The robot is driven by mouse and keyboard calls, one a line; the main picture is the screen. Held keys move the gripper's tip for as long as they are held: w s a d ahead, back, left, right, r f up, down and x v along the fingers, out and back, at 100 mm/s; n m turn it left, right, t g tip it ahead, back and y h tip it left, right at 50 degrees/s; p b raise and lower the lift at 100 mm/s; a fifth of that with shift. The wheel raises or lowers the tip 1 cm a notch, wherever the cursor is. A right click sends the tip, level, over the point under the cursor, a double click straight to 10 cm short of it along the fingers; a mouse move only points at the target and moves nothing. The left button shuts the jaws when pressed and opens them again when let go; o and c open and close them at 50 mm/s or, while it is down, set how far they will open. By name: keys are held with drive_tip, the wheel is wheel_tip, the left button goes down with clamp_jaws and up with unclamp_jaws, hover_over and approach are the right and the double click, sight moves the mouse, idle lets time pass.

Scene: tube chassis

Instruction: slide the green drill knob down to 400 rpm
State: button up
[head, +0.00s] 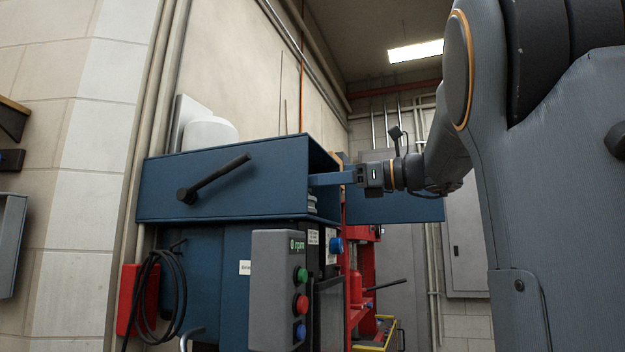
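A grey control box (276,291) stands at the front of the blue machine. Its small display (297,245) shows green text that looks like "0 rpm". A round green knob or button (301,274) sits on its side face, above a red one (301,303) and a blue one (300,331). I cannot tell whether this green one is the drill knob. My gripper (318,180) reaches leftward to the open end of the blue machine head, well above the control box. Its tips are small and partly hidden at the housing edge, so their opening and any contact are unclear.
The blue housing (230,185) has a black lever (215,180) on its side. A blue panel (420,208) stands to the right, below my arm. A red press frame (364,285) stands behind. A black cable (160,300) hangs at lower left.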

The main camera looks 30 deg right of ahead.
drive_tip(key=shift+x, duration=0.9)
drive_tip(key=shift+c, duration=0.5)
clamp_jaws()
drive_tip(key=shift+f+b, duration=0.8)
drive_tip(key=shift+f, duration=1.5)
drive_tip(key=shift+o, duration=0.5)
unclamp_jaws()
drive_tip(key=b+v, duration=0.1)
drive_tip(key=v, duration=0.6)
drive_tip(key=shift+s+d, duration=0.25)
drive_tip(key=shift+d, duration=0.1)
